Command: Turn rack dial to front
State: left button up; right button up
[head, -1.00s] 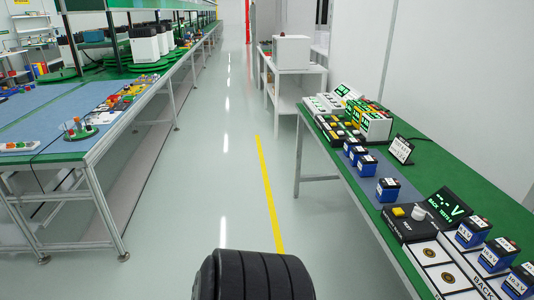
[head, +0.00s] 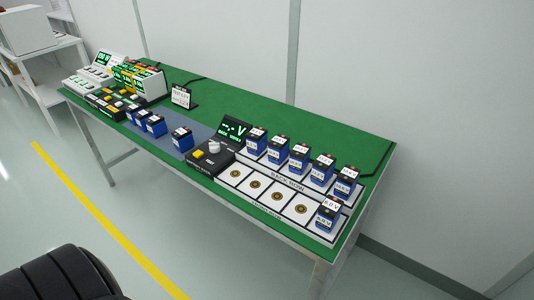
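The rack dial (head: 214,147) is a white round knob on a black tester box (head: 207,165), beside a yellow button (head: 197,154). Its tilted display (head: 235,131) shows green text, a dashed reading with V and a smaller line below that is hard to read now. The rack is white; its back row (head: 288,176) holds several blue batteries (head: 299,159). The front row (head: 268,191) has several bare round contacts and one battery (head: 328,215) at the right end. Neither gripper is in view.
The rack stands on a green-topped table (head: 250,95). Several loose batteries (head: 156,125) stand on a blue-grey mat left of the tester. A small sign (head: 181,96) and other devices (head: 138,80) are farther left. The floor in front is clear, with a yellow line (head: 95,210).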

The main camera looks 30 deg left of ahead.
aim_at(215, 148)
jog(key=j+u, duration=0.15)
jog(key=u, duration=1.3)
